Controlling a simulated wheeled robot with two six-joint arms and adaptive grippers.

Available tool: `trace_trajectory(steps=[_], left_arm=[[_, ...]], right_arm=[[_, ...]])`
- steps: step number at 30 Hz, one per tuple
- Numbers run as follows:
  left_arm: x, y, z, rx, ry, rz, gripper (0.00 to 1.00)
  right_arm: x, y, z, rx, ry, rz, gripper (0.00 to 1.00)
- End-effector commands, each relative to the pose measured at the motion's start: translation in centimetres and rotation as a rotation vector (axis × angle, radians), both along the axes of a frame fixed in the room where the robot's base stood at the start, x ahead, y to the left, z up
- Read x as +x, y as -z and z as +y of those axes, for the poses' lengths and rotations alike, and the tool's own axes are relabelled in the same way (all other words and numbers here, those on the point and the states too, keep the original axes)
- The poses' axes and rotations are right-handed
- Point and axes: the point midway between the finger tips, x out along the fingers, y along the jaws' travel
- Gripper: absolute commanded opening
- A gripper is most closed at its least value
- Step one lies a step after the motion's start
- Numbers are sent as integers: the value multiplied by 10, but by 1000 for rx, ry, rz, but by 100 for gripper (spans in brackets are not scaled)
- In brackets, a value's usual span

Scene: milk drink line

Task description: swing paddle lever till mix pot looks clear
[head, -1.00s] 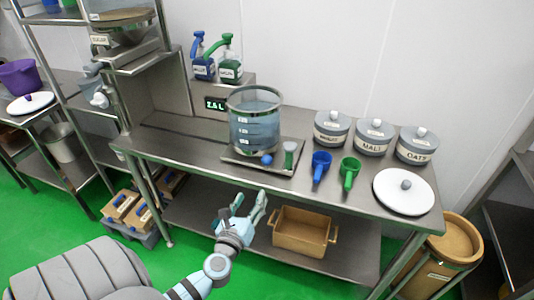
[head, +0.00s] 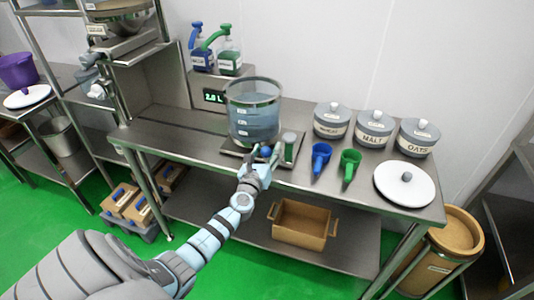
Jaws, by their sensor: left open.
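The mix pot (head: 254,97) is a clear glass vessel with white level labels, standing on a metal base on the bench. It holds bluish, see-through liquid; I cannot make out any lumps at this size. A blue ball knob (head: 265,151), which looks like the paddle lever's end, is low at the pot's front. My left gripper (head: 264,157) is open with its fingers around or just in front of the knob; contact is not clear. The lever's shaft is hidden. My right gripper is not in view.
Blue (head: 320,159) and green (head: 349,166) scoops, grey lidded jars (head: 374,130) and a white lid (head: 405,186) are further right. A lit display (head: 213,97) stands behind left. The bench's left part is clear.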

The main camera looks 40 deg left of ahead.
Motion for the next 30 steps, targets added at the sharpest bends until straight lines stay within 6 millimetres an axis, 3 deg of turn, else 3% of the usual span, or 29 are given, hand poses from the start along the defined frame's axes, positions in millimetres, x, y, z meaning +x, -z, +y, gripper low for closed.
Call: trace_trajectory(steps=[2,12,22,30], left_arm=[[0,0,0,0,0,0,50],[0,0,-1,0,1,0,0],[-2,1,1,0,12,0,0],[-9,4,9,4,93,-1,0]], right_arm=[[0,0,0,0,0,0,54],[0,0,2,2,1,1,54],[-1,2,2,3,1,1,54],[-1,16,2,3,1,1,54]])
